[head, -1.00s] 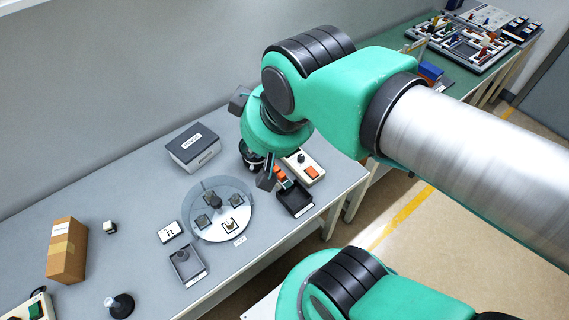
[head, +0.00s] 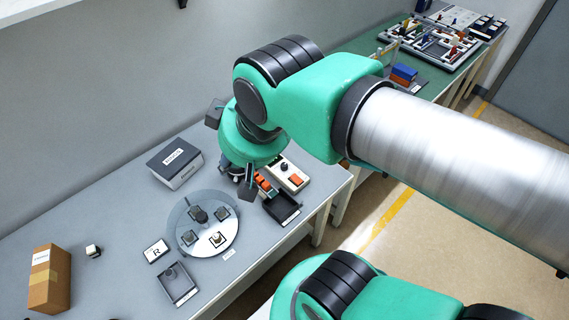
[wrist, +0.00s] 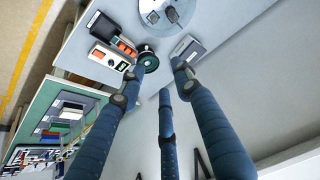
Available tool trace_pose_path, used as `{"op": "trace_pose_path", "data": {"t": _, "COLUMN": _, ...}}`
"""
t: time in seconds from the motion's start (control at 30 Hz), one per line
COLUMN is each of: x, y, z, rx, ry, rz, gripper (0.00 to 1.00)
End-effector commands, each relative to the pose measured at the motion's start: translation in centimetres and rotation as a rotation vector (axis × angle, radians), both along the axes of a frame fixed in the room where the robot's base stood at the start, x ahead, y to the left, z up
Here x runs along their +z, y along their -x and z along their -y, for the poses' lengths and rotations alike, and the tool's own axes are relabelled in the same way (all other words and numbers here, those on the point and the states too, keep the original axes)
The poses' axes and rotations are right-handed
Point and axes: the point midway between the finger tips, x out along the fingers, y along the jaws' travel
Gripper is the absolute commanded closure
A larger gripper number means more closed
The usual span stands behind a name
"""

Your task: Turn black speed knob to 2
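The black speed knob (head: 284,167) stands on a pale control box (head: 302,172) with an orange switch (head: 296,181), near the right end of the grey bench. My gripper (head: 245,183) is left of the box in the head view, apart from the knob.
A black tray (head: 286,211) and orange pieces (head: 264,186) lie just in front of the box. A round dial plate (head: 190,242) with several dark blocks is to the left. A grey box (head: 174,165) stands behind. A black round object (wrist: 147,62) is beside the control box.

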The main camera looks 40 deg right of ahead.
Motion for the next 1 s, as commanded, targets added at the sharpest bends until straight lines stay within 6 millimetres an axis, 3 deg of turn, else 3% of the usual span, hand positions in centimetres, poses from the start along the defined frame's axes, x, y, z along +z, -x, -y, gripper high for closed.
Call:
{"op": "trace_pose_path", "data": {"t": 0.23, "x": -0.7, "y": -2.1, "z": 1.3, "rx": 0.019, "ry": 0.028, "rz": -0.038, "gripper": 0.58}}
{"op": "trace_pose_path", "data": {"t": 0.47, "x": -2.3, "y": -5.7, "z": 3.9, "rx": 0.061, "ry": 0.074, "rz": -0.104, "gripper": 0.58}}
{"op": "trace_pose_path", "data": {"t": 1.0, "x": -9.7, "y": -13.7, "z": 13.0, "rx": 0.198, "ry": 0.141, "rz": -0.277, "gripper": 0.58}}
